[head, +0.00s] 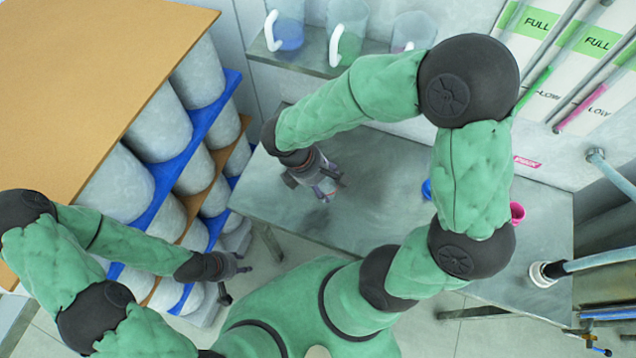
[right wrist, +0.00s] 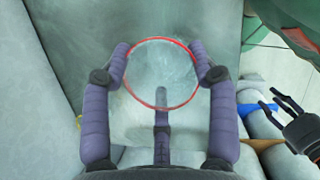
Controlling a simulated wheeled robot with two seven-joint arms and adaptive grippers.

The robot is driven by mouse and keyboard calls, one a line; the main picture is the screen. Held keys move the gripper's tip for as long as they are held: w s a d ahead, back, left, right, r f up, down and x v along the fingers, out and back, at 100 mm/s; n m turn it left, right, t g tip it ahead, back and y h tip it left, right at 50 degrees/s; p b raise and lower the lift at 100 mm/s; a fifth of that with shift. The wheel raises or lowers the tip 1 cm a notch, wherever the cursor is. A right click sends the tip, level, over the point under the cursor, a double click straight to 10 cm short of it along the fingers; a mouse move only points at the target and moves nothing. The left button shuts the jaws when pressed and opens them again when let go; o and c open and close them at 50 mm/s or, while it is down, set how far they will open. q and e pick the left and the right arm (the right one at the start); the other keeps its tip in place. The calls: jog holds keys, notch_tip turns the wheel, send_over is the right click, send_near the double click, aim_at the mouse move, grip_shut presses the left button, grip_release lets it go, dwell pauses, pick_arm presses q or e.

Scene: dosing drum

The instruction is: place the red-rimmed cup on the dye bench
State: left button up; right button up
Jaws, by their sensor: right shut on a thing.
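The red-rimmed cup (right wrist: 160,76) is between the fingers of my right gripper in the right wrist view. It looks clear, and I look down into its round mouth. My right gripper (head: 328,186) is shut on it, above the left part of the grey metal dye bench (head: 385,165) in the head view. The gripper and arm mostly hide the cup there. I cannot tell whether the cup touches the bench top. My left gripper (head: 236,280) is low, left of the bench, empty and open; it also shows at the right of the right wrist view (right wrist: 282,110).
A blue cup (head: 427,189) and a pink cup (head: 517,213) stand on the bench's right part, partly behind my arm. A shelf (head: 310,62) with handled jugs is behind. Drums on a blue-and-orange rack (head: 190,140) stand left. The bench's middle looks clear.

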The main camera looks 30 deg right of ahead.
jog(key=w+f, duration=0.2)
jog(key=f, duration=0.1)
jog(key=w+f+b, duration=0.1)
jog(key=f, duration=0.1)
jog(key=shift+w+d+f, duration=0.1)
jog(key=shift+w+d, duration=0.25)
jog(key=shift+w, duration=0.05)
jog(key=shift+w+f+b, duration=0.2)
jog(key=shift+f+b, duration=0.45)
jog(key=shift+f, duration=1.05)
jog(key=shift+f, duration=0.15)
jog(key=o, duration=0.8)
jog(key=shift+o, duration=0.3)
jog(key=shift+a+r, duration=0.1)
jog(key=shift+r, duration=0.4)
jog(key=p+v, duration=0.3)
jog(key=v, duration=0.8)
jog(key=shift+r, duration=0.2)
